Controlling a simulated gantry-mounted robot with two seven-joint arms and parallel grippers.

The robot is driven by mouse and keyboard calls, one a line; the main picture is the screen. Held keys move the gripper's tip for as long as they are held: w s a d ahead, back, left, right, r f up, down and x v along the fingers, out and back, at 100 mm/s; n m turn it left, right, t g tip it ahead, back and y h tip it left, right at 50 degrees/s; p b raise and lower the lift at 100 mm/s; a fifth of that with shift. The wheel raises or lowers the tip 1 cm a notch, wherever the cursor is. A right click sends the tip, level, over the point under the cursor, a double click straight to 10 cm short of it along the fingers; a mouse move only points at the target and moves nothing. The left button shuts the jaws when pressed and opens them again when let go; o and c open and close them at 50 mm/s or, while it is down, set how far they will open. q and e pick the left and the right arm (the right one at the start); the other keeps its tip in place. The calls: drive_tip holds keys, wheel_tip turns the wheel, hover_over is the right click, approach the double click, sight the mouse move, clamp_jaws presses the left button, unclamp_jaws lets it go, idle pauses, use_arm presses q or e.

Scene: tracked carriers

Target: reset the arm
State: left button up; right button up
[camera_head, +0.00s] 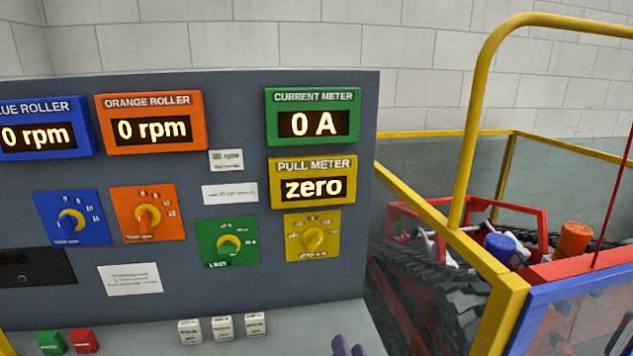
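The tips of my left gripper (349,347), two small purple pieces, just show at the bottom edge in the head view. They are in front of the grey control panel (235,277), below its yellow dial. The rest of this gripper and its arm are out of frame, and I cannot tell whether it is open or shut. I see nothing between the tips. My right gripper is not in view.
The panel carries a blue dial (72,217), orange dial (148,213), green dial (228,243) and yellow dial (313,236). The pull meter (312,182) reads zero. Green (51,342) and red (83,340) buttons sit lower left. A yellow frame (463,150) encloses a tracked carrier (425,300) at right.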

use_arm(q)
drive_tip(key=s+a+f+n+g+h+p, duration=0.1)
drive_tip(key=s+f+n+g, duration=0.1)
drive_tip(key=s+f+g, duration=0.5)
drive_tip(key=s+a+f+n, duration=0.15)
drive_tip(key=s+f, duration=0.35)
drive_tip(key=f, duration=0.5)
drive_tip(key=s+f+n+g+h+p, duration=0.1)
drive_tip(key=s+f+n+g, duration=0.1)
drive_tip(key=s+f+g, duration=0.5)
drive_tip(key=s+a+f+n+g+h, duration=0.1)
drive_tip(key=s+a+f+n, duration=0.3)
drive_tip(key=s+a+n, duration=0.5)
drive_tip(key=s+a+f+n+g, duration=0.1)
drive_tip(key=s+a+f+n, duration=0.25)
drive_tip(key=a+n, duration=0.6)
drive_tip(key=w+a+r+n+t, duration=0.35)
drive_tip(key=a+r+n, duration=0.35)
drive_tip(key=n, duration=0.9)
wheel_tip(320, 180, up, 38)
drive_tip(key=p, duration=3.8)
drive_tip(key=shift+w+f+g+p, duration=0.2)
drive_tip(key=shift+w+g+p, duration=0.05)
drive_tip(key=shift+g+p, duration=0.15)
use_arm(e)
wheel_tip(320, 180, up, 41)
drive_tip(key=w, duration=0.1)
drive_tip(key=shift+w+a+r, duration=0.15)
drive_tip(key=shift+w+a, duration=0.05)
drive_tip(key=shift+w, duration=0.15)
